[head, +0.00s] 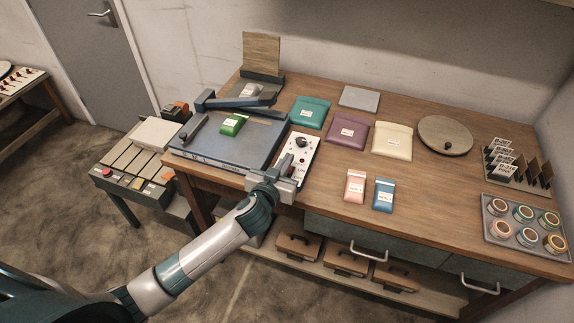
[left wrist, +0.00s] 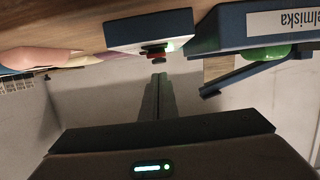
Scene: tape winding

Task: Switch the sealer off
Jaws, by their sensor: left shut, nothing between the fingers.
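The sealer (head: 205,150) is a flat blue machine at the table's left, with a raised bar at its back. Its white control box (head: 310,152) is to its right and has a dark knob and small markings. My left gripper (head: 291,181) is shut and empty at the front end of the control box, partly hiding it. In the left wrist view, the shut fingertips (left wrist: 158,77) are just short of a small red switch (left wrist: 156,54) on the control box (left wrist: 135,30). A green glow shows beside the switch. I cannot tell whether the fingers touch it. My right gripper is out of view.
A green packet (head: 232,124) lies on the sealer. Teal, purple and cream pouches (head: 392,139) lie to the right, with pink and blue packets (head: 384,195) in front. A round board (head: 445,134) and a tray of tins (head: 490,232) are farther right.

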